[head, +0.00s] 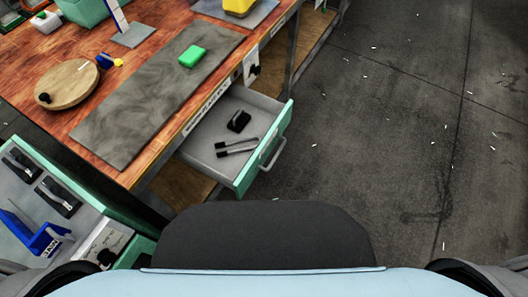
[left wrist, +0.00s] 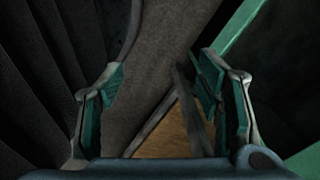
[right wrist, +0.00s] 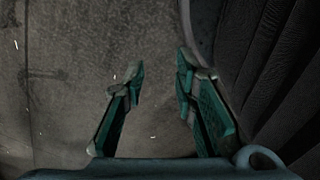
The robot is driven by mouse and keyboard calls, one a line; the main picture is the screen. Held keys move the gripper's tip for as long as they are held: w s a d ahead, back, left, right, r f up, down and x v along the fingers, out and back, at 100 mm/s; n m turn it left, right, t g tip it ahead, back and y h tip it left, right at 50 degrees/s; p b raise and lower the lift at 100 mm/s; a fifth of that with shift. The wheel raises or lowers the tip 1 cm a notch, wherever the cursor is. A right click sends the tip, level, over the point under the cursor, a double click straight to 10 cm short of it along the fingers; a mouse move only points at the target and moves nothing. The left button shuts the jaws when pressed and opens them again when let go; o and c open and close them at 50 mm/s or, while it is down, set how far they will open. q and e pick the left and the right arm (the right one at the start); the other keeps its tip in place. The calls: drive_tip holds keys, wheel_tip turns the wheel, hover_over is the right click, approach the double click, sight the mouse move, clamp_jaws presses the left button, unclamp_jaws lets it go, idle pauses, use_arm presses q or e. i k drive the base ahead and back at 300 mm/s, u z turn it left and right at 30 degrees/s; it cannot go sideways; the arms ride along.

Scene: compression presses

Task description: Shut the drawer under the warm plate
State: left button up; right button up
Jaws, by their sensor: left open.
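The drawer (head: 284,122) hangs open under the wooden workbench, below a long grey slab (head: 150,95) that lies on the top. I cannot tell whether this slab is the warm plate. The drawer has a grey inside, a green front and a grey bar handle (head: 272,155). A black block (head: 239,121) and a black two-armed tool (head: 236,147) lie inside it. My left gripper (left wrist: 159,80) is open and empty, with a green edge at the right of its view. My right gripper (right wrist: 161,75) is open and empty above the grey floor. Neither gripper shows in the head view.
On the bench are a green block (head: 192,56), a round wooden board (head: 67,84) and a yellow object (head: 240,6). A green-edged cart (head: 85,205) with black tools and a blue holder (head: 36,236) stands at lower left.

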sight(270, 118)
drive_tip(key=k, duration=1.2)
drive_tip(key=u, duration=0.45)
drive_tip(key=i, duration=0.85)
drive_tip(key=u, duration=0.4)
